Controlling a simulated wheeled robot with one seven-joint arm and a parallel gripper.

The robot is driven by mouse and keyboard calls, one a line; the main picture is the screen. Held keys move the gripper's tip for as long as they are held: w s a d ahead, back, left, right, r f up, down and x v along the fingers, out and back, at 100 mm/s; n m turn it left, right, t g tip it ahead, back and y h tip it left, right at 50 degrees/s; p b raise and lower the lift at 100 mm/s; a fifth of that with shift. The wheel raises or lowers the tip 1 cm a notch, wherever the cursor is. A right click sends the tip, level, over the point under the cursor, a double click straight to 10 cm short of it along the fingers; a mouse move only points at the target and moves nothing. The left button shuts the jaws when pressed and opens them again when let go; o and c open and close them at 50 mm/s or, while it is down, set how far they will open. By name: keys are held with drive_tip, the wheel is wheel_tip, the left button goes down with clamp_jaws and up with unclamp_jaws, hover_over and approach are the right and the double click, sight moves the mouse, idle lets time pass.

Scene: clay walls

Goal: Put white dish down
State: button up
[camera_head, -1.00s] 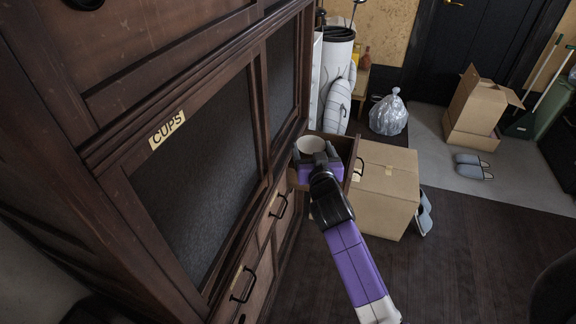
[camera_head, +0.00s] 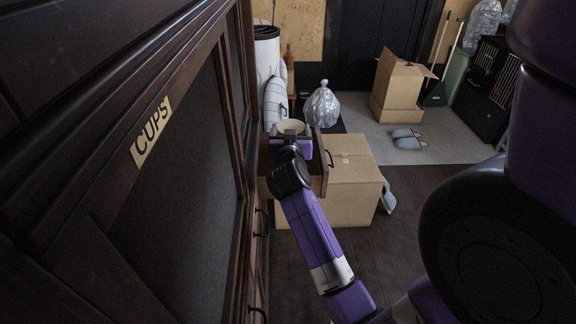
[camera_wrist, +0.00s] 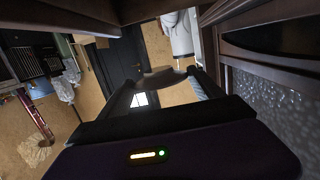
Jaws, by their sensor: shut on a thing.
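The white dish (camera_head: 291,127) is pale and round, and shows at the far end of my arm in the head view. My gripper (camera_head: 290,137) is shut on it. In the wrist view the dish (camera_wrist: 161,77) appears edge-on between the two fingertips. An open wooden drawer (camera_head: 321,168) of the dark cabinet is right at my gripper. The dish seems to be over or at this drawer; I cannot tell whether it touches it. My gripper and forearm hide much of the drawer's inside.
The dark cabinet (camera_head: 185,165) with a CUPS label (camera_head: 151,132) stands close on the left. A cardboard box (camera_head: 350,185) stands right beside the drawer. Dark floor at the right is partly free.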

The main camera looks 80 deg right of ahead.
wheel_tip(320, 180, down, 11)
drive_tip(key=b, duration=0.3)
drive_tip(key=shift+f, duration=0.1)
drive_tip(key=shift+f+b, duration=0.3)
drive_tip(key=shift+b, duration=0.2)
drive_tip(key=shift+f, duration=0.1)
